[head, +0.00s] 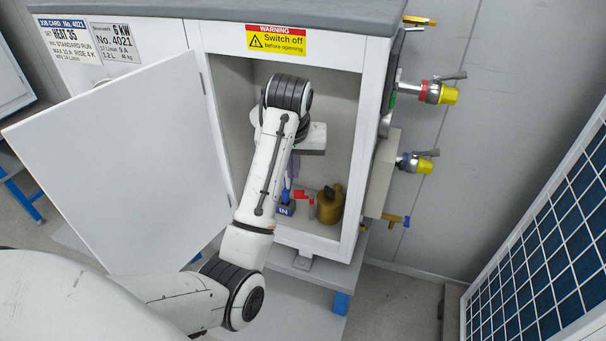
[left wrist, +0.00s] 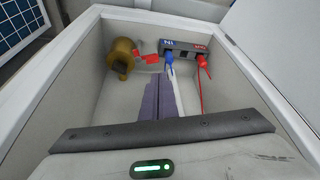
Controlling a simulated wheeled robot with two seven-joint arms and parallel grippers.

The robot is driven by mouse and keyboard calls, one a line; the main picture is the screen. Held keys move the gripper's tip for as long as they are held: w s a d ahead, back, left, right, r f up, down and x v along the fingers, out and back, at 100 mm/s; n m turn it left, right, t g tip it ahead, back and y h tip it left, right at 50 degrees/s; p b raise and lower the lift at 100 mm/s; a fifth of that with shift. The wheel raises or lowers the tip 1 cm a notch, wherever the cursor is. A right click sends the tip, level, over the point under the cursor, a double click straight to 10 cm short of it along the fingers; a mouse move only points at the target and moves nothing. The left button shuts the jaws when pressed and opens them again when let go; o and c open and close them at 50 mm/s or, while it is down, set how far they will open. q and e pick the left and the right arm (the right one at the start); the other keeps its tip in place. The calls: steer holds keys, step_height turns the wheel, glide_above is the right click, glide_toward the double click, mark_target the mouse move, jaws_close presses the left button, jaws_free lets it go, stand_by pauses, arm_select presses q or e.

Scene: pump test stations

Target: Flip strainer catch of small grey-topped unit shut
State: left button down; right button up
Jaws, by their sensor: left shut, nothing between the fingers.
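The grey-topped unit (head: 275,15) has its front compartment open. A brass strainer body (head: 329,206) stands inside at the lower right; it also shows in the left wrist view (left wrist: 122,60). A red catch-like piece (left wrist: 150,59) sits beside the brass body, and red shows there in the head view too (head: 304,195). I cannot tell whether it is open or shut. My left gripper (head: 291,178) is inside the compartment, its grey-purple fingers (left wrist: 159,84) shut and empty. In the wrist view the fingertips appear just below the red piece; contact cannot be told. My right gripper is not in view.
A block with a blue IN label (head: 285,211) carries a blue fitting (left wrist: 168,54) and a red one (left wrist: 203,61) with a red line. The open white door (head: 125,160) stands at the left. Yellow-ended valves (head: 440,93) project at the right side.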

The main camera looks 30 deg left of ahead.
arm_select(q)
step_height(320, 180, up, 2)
steer(key=shift+w+d+r+n, duration=0.1)
steer(key=shift+d+r+n, duration=0.05)
steer(key=shift+n, duration=0.15)
steer(key=x, duration=1)
steer(key=shift+d, duration=0.15)
